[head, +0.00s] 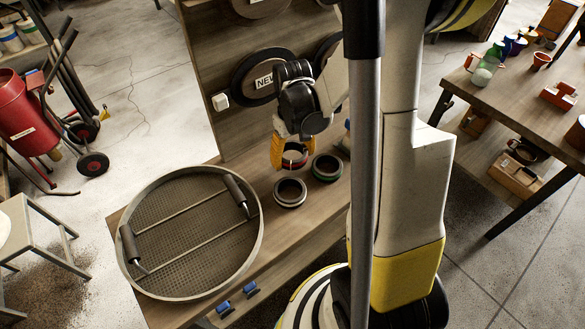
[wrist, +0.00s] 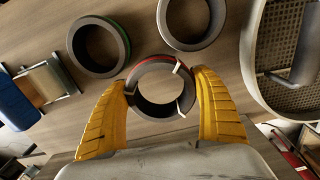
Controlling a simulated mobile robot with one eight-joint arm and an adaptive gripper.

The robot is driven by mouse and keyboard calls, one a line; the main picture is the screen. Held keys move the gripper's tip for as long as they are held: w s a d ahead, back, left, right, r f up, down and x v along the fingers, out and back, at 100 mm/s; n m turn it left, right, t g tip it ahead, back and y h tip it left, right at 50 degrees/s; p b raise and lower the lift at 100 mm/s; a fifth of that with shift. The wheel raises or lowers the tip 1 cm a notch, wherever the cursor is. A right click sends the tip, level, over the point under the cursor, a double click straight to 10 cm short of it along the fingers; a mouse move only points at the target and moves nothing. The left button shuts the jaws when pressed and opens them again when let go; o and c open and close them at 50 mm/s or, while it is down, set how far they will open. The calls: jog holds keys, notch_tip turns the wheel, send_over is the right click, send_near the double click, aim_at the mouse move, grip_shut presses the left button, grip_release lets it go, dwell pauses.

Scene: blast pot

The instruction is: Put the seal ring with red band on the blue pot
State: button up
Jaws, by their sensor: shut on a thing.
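The seal ring with the red band (head: 294,160) is dark grey with a thin red stripe and pale clips; it also shows in the wrist view (wrist: 135,76). My gripper (head: 291,155) has its yellow fingers on both sides of this ring in the wrist view (wrist: 165,88). It grips the ring over the wooden bench. I cannot tell whether the ring touches the bench. A ring with a green band (head: 327,168) and a plain grey ring (head: 290,193) lie close by on the bench. I make out no blue pot; a red pot (head: 25,115) with wheels stands at the left.
A large round sieve (head: 130,275) with two handles covers the bench's left part. A wooden back panel (head: 220,110) with dark discs rises behind my gripper. A stool (head: 45,225) stands at the left. Another table (head: 480,95) with cups stands at the right.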

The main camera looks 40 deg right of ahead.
jog(key=shift+w+d+f, duration=0.15)
jog(key=shift+f, duration=0.1)
jog(key=shift+f+b, duration=1.1)
jog(key=shift+f, duration=0.7)
jog(key=shift+f, duration=0.1)
jog(key=shift+f, duration=0.2)
jog(key=o, duration=1.4)
jog(key=shift+r, duration=0.1)
jog(key=shift+c, duration=0.2)
